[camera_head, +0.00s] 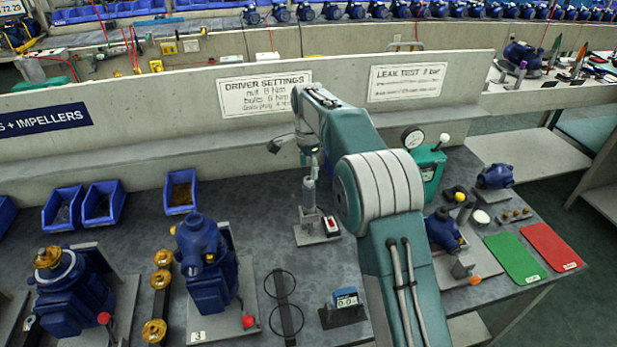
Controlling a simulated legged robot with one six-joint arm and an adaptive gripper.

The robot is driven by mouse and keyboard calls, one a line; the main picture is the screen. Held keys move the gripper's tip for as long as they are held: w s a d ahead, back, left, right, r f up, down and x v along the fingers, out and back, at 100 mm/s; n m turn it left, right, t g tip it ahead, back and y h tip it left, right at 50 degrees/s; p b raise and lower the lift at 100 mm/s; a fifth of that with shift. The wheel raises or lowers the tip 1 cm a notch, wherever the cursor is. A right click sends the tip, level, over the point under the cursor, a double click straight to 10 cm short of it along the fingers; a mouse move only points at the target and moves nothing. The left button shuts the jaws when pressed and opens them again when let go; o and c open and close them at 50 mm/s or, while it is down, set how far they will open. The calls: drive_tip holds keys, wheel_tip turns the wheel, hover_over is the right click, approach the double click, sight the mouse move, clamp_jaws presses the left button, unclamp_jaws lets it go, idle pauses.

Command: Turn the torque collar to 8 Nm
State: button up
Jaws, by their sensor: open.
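A grey upright driver (309,193) stands on a small metal base plate (316,236) in the middle of the bench. My gripper (312,172) points down right above the driver's top, with its jaws open. The torque collar is too small to pick out, and its setting cannot be read. Whether the fingers touch the driver is not clear. A wall sign (265,93) headed "DRIVER SETTINGS" hangs behind; its small lines are blurred.
A red-and-white switch box (330,226) stands close beside the driver. A blue pump (203,265) stands to the left, and a digital display (346,298) in front. A green gauge unit (430,165) is at right. Blue bins (62,210) line the back left.

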sight(309, 179)
drive_tip(key=shift+f, duration=1.75)
clamp_jaws()
drive_tip(key=shift+n, duration=0.3)
drive_tip(key=n, duration=0.5)
drive_tip(key=shift+f, duration=0.1)
drive_tip(key=n, duration=1.2)
drive_tip(key=shift+n, duration=0.4)
drive_tip(key=n, duration=0.5)
drive_tip(key=shift+n, duration=0.3)
